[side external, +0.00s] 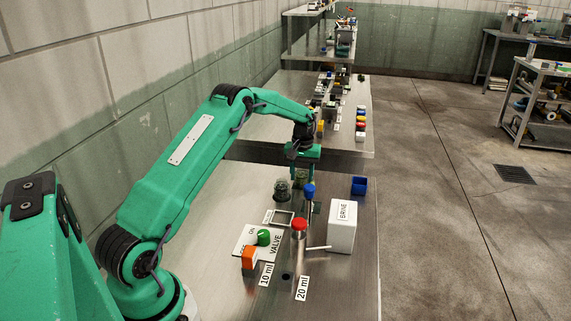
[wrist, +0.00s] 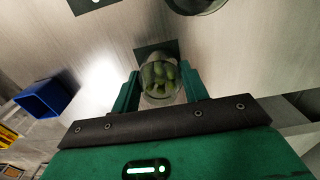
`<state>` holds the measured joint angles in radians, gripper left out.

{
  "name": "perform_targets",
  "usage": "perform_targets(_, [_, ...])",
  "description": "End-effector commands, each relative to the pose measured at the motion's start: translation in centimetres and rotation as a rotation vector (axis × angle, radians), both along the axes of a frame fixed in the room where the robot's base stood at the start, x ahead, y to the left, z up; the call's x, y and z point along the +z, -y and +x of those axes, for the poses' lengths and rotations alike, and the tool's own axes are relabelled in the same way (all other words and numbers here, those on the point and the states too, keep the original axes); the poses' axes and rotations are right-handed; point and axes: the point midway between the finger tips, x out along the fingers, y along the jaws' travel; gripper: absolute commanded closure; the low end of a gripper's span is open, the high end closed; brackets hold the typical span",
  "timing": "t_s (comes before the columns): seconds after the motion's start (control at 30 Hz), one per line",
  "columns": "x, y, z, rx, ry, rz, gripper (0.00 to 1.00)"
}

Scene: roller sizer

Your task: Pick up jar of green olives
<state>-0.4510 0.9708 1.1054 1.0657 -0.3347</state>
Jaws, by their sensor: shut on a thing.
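The jar of green olives (wrist: 160,80) is a clear glass jar with green olives inside. In the wrist view it sits between the two green fingers of my gripper (wrist: 161,88), which is shut on it. In the side view my gripper (side external: 303,180) points down over the steel table, and the jar is partly hidden by the fingers and the things in front. I cannot tell whether the jar's base touches the table. A dark square (wrist: 154,49) shows on the table just beyond the jar in the wrist view.
A dark round glass vessel (side external: 281,190) stands left of my gripper. A blue-topped post (side external: 309,191), a red knob (side external: 299,225) and a white BRINE box (side external: 342,226) stand close in front. A blue open bin (side external: 359,186) is to the right. The valve panel (side external: 247,245) is front left.

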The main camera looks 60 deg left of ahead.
Motion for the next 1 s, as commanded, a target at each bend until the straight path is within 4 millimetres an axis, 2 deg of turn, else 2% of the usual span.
perform_targets(0.27, [1.9,0.0,0.1,0.0,0.004,0.002,0.81])
perform_targets(0.73, [8.6,0.0,0.1,0.0,0.004,0.002,0.81])
perform_targets(1.0, [10.0,0.0,0.0,0.0,0.001,0.001,0.81])
